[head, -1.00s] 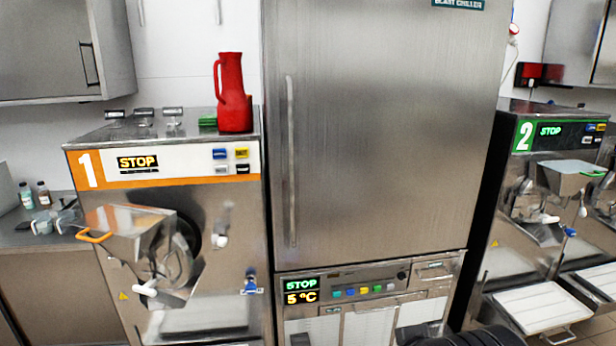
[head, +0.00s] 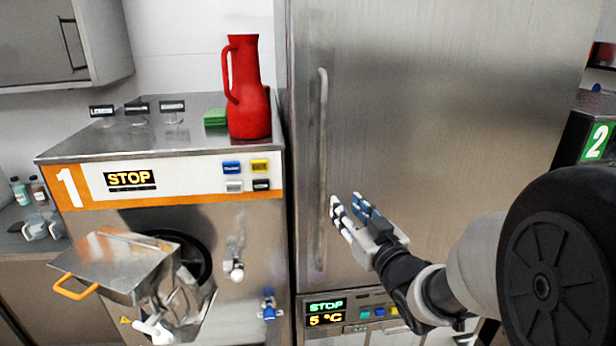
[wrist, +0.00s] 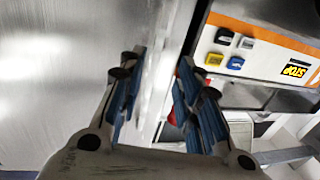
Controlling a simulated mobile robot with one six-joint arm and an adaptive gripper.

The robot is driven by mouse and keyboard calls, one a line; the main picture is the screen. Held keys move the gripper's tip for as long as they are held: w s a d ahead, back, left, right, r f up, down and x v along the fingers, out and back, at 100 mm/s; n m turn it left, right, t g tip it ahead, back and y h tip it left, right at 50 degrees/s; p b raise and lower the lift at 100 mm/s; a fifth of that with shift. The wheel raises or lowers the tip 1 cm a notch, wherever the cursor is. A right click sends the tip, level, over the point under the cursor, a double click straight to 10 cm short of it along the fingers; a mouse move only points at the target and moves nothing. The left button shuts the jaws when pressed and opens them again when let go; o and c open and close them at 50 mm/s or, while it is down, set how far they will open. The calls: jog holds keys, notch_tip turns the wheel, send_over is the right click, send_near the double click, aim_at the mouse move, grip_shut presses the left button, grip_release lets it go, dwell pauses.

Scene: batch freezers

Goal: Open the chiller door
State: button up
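The chiller door (head: 440,110) is a tall brushed-steel panel and looks shut. Its long vertical handle (head: 322,150) runs along the door's left edge. My gripper (head: 346,199) is just right of the handle's lower half in the head view, its fingers pointing toward it. In the wrist view my gripper (wrist: 162,58) is open, with its blue-padded fingers apart. A pale blurred strip, probably the handle (wrist: 158,75), shows between them. I cannot tell whether either finger touches it.
Machine 1 (head: 190,185) stands left of the chiller, with a red jug (head: 247,90) on top and a chute with an orange handle (head: 75,286) at its front. The chiller's control panel (head: 365,312) is below the door. Machine 2 (head: 592,145) stands at right.

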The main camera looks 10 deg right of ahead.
aim_at(324, 181)
jog(key=w+a, duration=0.1)
jog(key=w, duration=0.4)
jog(key=w+a, duration=0.1)
jog(key=w, duration=0.4)
jog(key=w+a, duration=0.1)
jog(key=w, duration=0.4)
jog(key=shift+p, duration=0.3)
jog(key=shift+c, duration=0.2)
grip_shut()
